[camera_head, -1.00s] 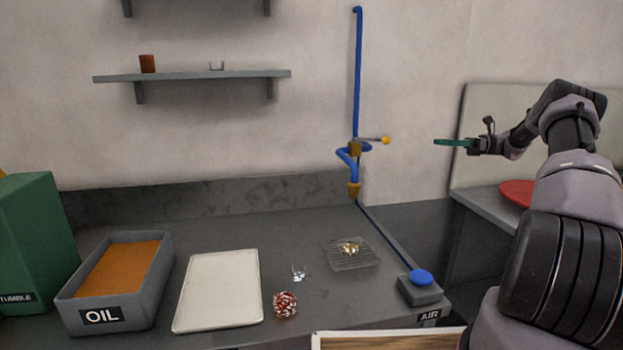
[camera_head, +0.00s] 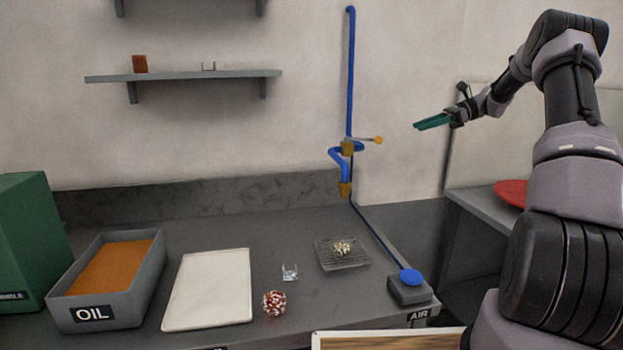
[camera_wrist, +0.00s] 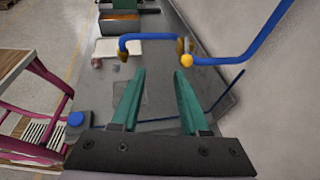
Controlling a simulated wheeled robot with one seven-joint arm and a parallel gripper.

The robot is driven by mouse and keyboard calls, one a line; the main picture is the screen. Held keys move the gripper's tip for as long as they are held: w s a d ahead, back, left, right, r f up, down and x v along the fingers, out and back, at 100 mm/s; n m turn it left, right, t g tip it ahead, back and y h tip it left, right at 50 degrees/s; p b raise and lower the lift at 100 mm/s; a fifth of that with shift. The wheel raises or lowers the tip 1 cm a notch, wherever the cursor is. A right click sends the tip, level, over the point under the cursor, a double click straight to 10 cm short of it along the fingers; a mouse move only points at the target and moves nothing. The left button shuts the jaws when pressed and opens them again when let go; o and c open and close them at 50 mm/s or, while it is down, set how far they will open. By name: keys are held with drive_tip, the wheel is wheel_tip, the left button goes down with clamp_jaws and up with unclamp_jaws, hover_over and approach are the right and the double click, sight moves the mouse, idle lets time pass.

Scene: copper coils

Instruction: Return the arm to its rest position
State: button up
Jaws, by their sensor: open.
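My gripper (camera_head: 432,122) is raised at the right in the head view, in the air right of the blue pipe and well above the bench. Its green fingers also show in the wrist view (camera_wrist: 160,88), spread apart with nothing between them. My arm is bent, with its elbow high at the upper right. Nothing is held.
The blue air pipe (camera_head: 351,75) with its brass nozzle stands left of my gripper.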

drive_tip(key=s+a+r+n+t+h, duration=0.1)
drive_tip(key=s+a+r+n+h, duration=0.4)
drive_tip(key=s, duration=0.4)
drive_tip(key=s+a+r+n+h, duration=0.25)
drive_tip(key=s+a+r, duration=0.25)
drive_tip(key=s+a, duration=0.3)
drive_tip(key=s+d+f+n+t+h, duration=0.1)
drive_tip(key=s+n+t+h, duration=0.3)
drive_tip(key=s, duration=1.9)
drive_tip(key=shift+d+f+n+t, duration=0.15)
drive_tip(key=shift+d+n+t, duration=0.55)
drive_tip(key=shift+n+t, duration=0.5)
